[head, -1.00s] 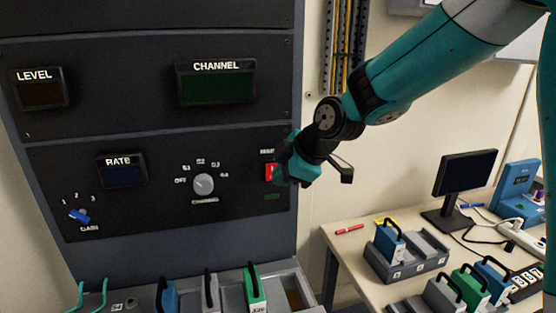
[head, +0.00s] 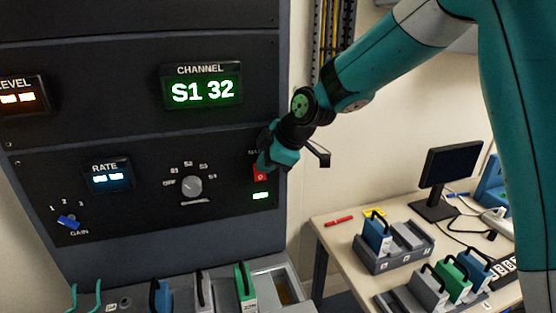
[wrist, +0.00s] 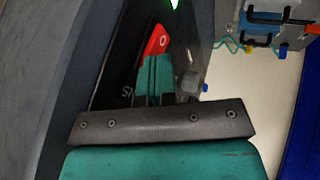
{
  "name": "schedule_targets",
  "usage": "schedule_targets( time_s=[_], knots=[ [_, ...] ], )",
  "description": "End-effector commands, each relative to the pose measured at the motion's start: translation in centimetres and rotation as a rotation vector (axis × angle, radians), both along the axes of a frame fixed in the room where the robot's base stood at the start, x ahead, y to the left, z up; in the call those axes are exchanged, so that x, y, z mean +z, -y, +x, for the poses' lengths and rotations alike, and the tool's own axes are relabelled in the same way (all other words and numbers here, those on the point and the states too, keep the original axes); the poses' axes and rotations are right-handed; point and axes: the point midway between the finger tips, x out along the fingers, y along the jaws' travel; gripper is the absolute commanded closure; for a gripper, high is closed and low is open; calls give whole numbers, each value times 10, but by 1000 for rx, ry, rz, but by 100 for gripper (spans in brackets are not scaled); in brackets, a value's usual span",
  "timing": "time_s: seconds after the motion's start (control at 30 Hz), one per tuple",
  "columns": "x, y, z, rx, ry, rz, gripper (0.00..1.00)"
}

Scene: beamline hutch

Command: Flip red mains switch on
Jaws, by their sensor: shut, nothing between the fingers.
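The red mains switch (head: 260,173) is on the right of the lower black panel, partly hidden by my gripper. In the wrist view the red switch (wrist: 156,41) shows just beyond my fingertips, with a "O" mark on its face. My gripper (head: 268,160) is shut and empty, its teal fingers at the switch; in the wrist view the closed fingers (wrist: 155,68) reach its edge. I cannot tell whether they touch it. A green lamp (head: 260,196) below the switch is lit.
A grey channel knob (head: 191,186) and a blue gain knob (head: 68,221) are on the same panel. Handled modules stand in a tray (head: 285,283) below. A table (head: 335,234) with a monitor (head: 451,172) and module holders is at right.

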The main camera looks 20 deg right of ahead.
Motion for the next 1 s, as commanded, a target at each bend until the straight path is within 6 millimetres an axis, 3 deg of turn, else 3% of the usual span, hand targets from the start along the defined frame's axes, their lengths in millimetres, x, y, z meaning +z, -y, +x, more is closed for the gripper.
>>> schedule_targets(
  time_s=[0.6, 1.0],
  knots=[
    [15, 1, -1, 0, 1, 0, 100],
    [15, 0, -3, 0, 2, -1, 100]
  ],
)
